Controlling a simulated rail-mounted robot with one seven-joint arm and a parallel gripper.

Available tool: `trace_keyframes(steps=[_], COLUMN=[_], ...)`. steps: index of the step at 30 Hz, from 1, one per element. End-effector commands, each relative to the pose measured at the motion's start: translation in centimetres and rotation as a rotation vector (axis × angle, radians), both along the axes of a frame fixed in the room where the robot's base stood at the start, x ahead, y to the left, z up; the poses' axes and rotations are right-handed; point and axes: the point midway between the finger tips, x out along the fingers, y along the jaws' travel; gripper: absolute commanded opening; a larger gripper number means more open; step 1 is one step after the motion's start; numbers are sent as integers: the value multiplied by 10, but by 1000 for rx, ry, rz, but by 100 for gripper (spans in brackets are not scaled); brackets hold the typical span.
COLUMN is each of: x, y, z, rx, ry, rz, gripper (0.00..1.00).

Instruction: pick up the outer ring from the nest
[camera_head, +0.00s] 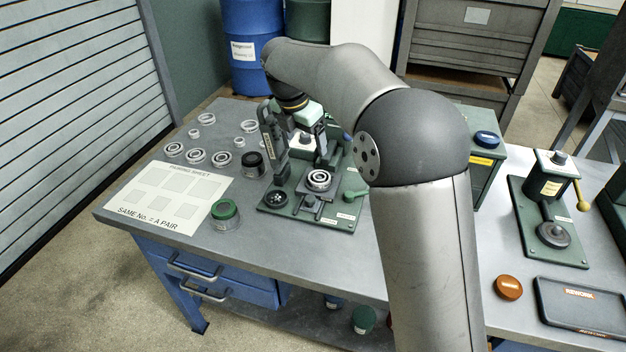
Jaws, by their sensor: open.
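My gripper (301,128) hangs from the wrist behind and above the ring, over the back of the fixture. It is open, small and partly hidden among the fixture's uprights. Its fingertips are hard to make out. I see no contact between it and the ring.
Several loose rings (196,156) lie at the back left of the bench, near a white pairing sheet (168,198). A dark upright (272,147) stands left of my gripper. A green-lidded jar (225,213) stands at front left. A lever press (549,215) is on the right.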

Motion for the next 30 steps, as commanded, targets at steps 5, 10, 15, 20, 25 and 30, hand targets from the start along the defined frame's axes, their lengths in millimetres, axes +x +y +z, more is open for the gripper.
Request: trace_keyframes(steps=[5, 10, 15, 20, 25, 30], x=[8, 15, 19, 21, 26, 30], y=[-7, -13, -15, -21, -31, -33], z=[-39, -69, -84, -94, -119, -132], rx=[-1, -1, 1, -1, 0, 1], ry=[5, 2, 0, 0, 2, -1], rz=[-2, -2, -3, -4, -3, -4], gripper=[82, 82, 82, 82, 82, 82])
